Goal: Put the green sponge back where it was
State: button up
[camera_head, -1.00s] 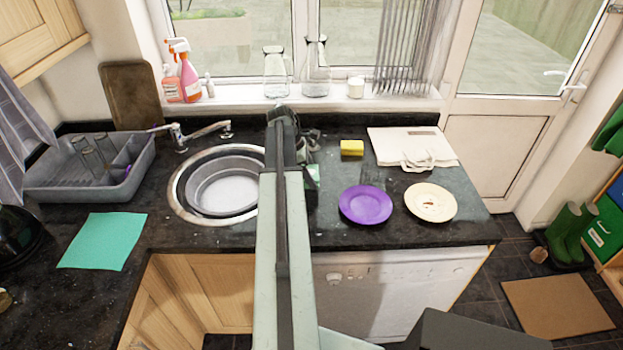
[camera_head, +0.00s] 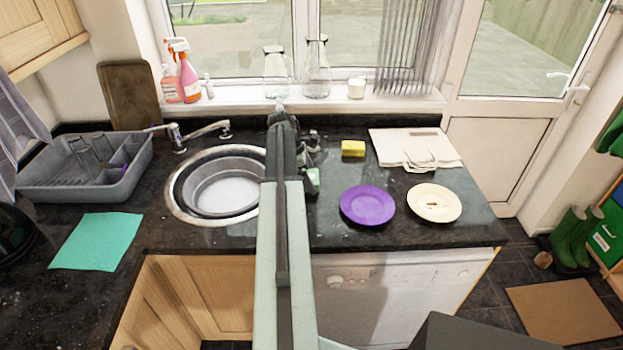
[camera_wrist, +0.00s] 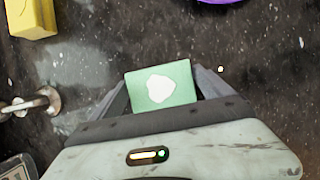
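The green sponge (camera_wrist: 162,86) has a white patch on its face. In the wrist view it sits between the two fingers of my gripper (camera_wrist: 160,82), with a finger against each side. In the head view the sponge (camera_head: 313,182) shows as a small green piece just right of my arm, partly hidden. My gripper (camera_head: 311,165) is over the dark counter between the sink and the purple plate, mostly hidden by my arm. I cannot tell how high the sponge is above the counter.
A yellow sponge (camera_head: 352,148), purple plate (camera_head: 367,205), cream plate (camera_head: 434,203) and white cloth bag (camera_head: 395,142) lie right of my gripper. The sink (camera_head: 185,205), tap (camera_head: 178,140), grey dish rack (camera_head: 75,185) and teal cloth (camera_head: 97,242) are left.

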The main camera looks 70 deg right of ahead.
jog(key=shift+w+r+p, duration=0.1)
jog(key=shift+r+p, duration=0.5)
jog(key=p+v, duration=1)
jog(key=v, duration=0.1)
jog(key=shift+w, duration=0.1)
jog(key=shift+a, duration=0.1)
